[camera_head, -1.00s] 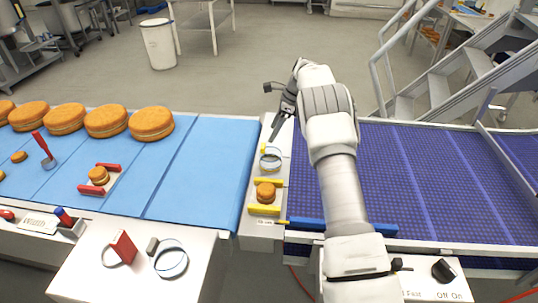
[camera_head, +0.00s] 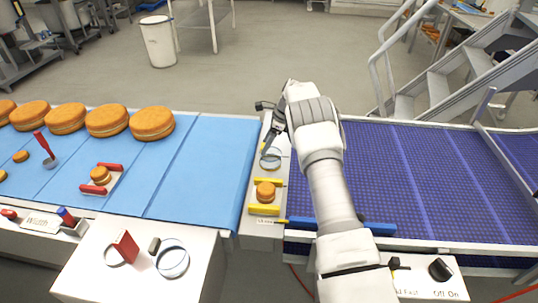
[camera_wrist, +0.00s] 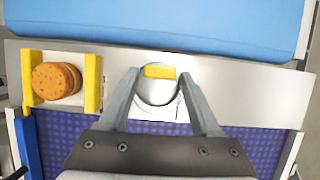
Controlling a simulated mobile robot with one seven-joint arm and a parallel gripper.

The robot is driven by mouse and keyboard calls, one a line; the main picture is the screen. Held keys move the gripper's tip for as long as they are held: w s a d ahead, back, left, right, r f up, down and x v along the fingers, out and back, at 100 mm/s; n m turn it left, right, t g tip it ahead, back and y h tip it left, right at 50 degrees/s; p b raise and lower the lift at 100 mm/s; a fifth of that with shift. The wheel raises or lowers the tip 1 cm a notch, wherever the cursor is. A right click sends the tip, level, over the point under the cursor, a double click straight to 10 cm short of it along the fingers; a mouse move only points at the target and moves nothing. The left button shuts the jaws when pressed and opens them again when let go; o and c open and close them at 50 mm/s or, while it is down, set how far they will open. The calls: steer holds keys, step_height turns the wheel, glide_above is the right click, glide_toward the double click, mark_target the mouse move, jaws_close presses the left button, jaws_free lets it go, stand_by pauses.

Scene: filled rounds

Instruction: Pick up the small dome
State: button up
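The small dome (camera_head: 271,162) is a clear, round cover on the white strip between the two belts. Its yellow handle shows between my fingers in the wrist view (camera_wrist: 160,72), with the clear body (camera_wrist: 157,95) below it. My gripper (camera_wrist: 160,76) is open, one finger on each side of the dome, with a gap to the handle on both sides. In the head view my gripper (camera_head: 268,143) is just above the dome and partly covers it. I cannot tell the exact height between them.
An orange filled round (camera_head: 265,191) sits between two yellow guides on the same strip, near the dome. Another round (camera_head: 100,175) stands between red guides on the blue belt (camera_head: 200,165). A red-handled cover (camera_head: 126,248) and a larger clear cover (camera_head: 173,260) rest on the front box.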

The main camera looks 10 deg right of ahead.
jaws_close()
stand_by(0.3)
steer(key=shift+r, duration=0.45)
step_height(320, 180, up, 3)
steer(key=shift+f+b, duration=0.15)
steer(key=shift+b, duration=0.35)
steer(key=s+d+r+b, duration=0.2)
steer(key=s+d+r, duration=0.45)
steer(key=d, duration=0.25)
steer(key=s+a+r+p, duration=0.3)
steer(key=s+a, duration=0.6)
steer(key=a, duration=0.4)
steer(key=shift+s+a+r+p, duration=0.35)
steer(key=shift+s+r+p, duration=0.05)
steer(key=shift+r, duration=0.3)
